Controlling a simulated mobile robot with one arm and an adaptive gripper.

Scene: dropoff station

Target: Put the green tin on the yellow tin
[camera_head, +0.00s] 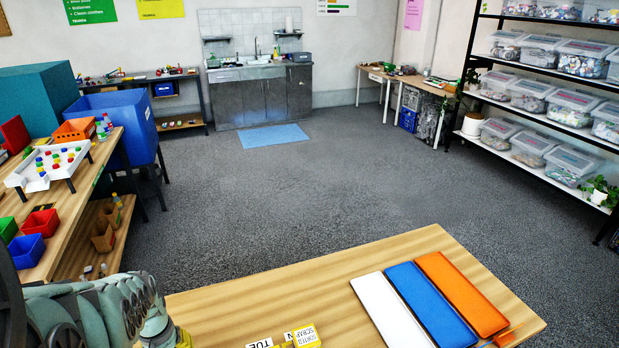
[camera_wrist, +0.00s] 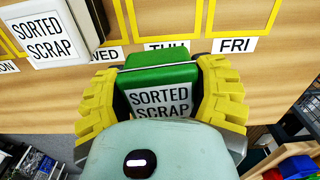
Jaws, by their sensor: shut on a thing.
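The green tin (camera_wrist: 160,78) with a white SORTED SCRAP label is in the wrist view, between the yellow pads of my gripper (camera_wrist: 165,72). The gripper is shut on it, one pad on each side. The tin covers part of the THU label; I cannot tell whether its base is clear of the table. A yellow tin (camera_head: 306,338) with a SORTED SCRAP label shows at the bottom edge of the head view, partly cut off. It is not seen in the wrist view. In the head view, my arm is at the lower left and the green tin is out of sight.
A white tin (camera_wrist: 40,32) stands at the wrist view's upper left. Yellow outlined squares with day labels, such as the FRI label (camera_wrist: 235,45), mark the wooden table (camera_head: 270,290). White (camera_head: 385,310), blue (camera_head: 430,302) and orange (camera_head: 460,292) panels lie at its right.

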